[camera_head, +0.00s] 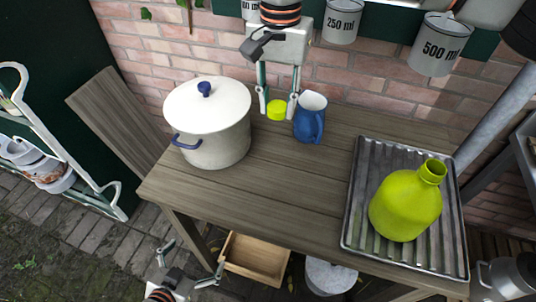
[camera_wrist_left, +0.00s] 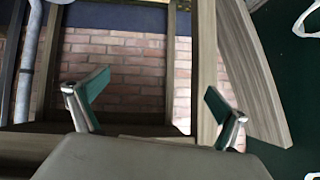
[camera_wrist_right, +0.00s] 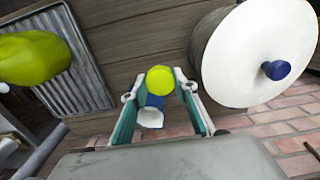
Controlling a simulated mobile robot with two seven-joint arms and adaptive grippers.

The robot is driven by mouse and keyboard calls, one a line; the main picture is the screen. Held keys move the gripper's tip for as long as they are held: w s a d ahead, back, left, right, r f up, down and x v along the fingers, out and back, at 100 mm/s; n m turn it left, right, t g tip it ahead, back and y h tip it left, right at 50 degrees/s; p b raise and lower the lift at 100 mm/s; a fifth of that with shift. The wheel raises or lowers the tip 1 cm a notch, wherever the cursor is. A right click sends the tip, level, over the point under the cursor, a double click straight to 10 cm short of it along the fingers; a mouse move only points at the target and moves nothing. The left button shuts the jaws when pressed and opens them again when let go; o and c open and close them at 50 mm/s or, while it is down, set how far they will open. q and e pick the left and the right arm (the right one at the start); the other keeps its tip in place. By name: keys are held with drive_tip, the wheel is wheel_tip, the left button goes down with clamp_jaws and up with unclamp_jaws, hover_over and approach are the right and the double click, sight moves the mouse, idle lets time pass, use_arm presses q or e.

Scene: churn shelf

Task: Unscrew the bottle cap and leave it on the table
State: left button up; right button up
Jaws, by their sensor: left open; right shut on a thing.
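The yellow-green bottle (camera_head: 405,205) stands upright with its neck bare on a ribbed metal tray (camera_head: 362,235) at the right of the table; it also shows in the right wrist view (camera_wrist_right: 32,58). The matching yellow-green cap (camera_head: 277,109) is between the fingertips of my right gripper (camera_head: 277,106), which is shut on it near the back of the table, away from the bottle. The cap also shows in the right wrist view (camera_wrist_right: 159,80). I cannot tell whether it touches the tabletop. My left gripper (camera_head: 190,264) is open and empty, low in front of the table's left side.
A blue jug (camera_head: 310,118) stands right beside the cap. A large white lidded pot (camera_head: 215,135) stands at the table's left. Measuring cups (camera_head: 441,45) hang along the brick wall. The middle and front of the wooden table (camera_head: 270,190) are clear. An open wooden box (camera_head: 256,258) is below.

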sight(276, 162)
wheel_tip(276, 162, down, 17)
drive_tip(key=shift+r+b, duration=0.1)
drive_tip(key=shift+b, duration=0.4)
drive_tip(key=shift+f, duration=0.25)
drive_tip(key=o, duration=1.2)
wheel_tip(276, 162, up, 12)
drive_tip(key=shift+r+p, duration=0.2)
drive_tip(key=shift+p, duration=0.15)
